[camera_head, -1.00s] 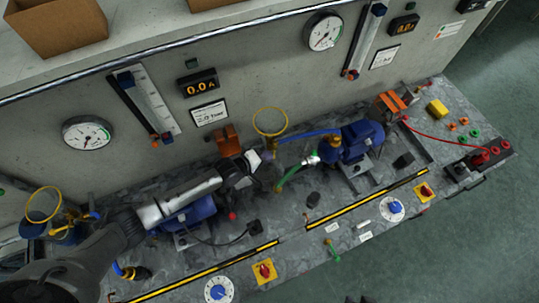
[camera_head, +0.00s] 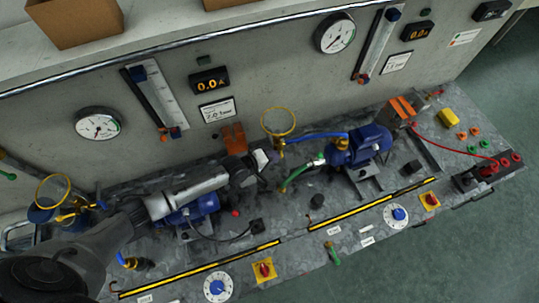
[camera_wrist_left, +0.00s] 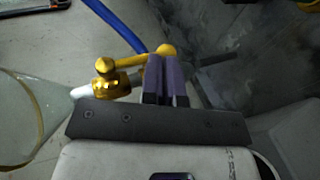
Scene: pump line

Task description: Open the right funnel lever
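The right funnel (camera_head: 278,122) has a yellow rim and stands at the middle of the bench, in front of the wall. A yellow valve with its lever (camera_wrist_left: 125,68) shows beside the glass funnel (camera_wrist_left: 32,118) in the left wrist view. My left gripper (camera_head: 268,168) reaches in from the left, just below the right funnel. Its two purple-grey fingers (camera_wrist_left: 166,80) are close together with a thin gap and nothing visible between them. A rounded yellow end lies just beyond the fingertips; contact is unclear. My right gripper is out of view.
A blue pump (camera_head: 362,146) with a blue hose (camera_head: 315,136) and green hose (camera_head: 297,176) stands right of the gripper. An orange bracket (camera_head: 234,138) is close behind the arm. A left funnel (camera_head: 53,188) stands at the far left. The bench front has dials and switches.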

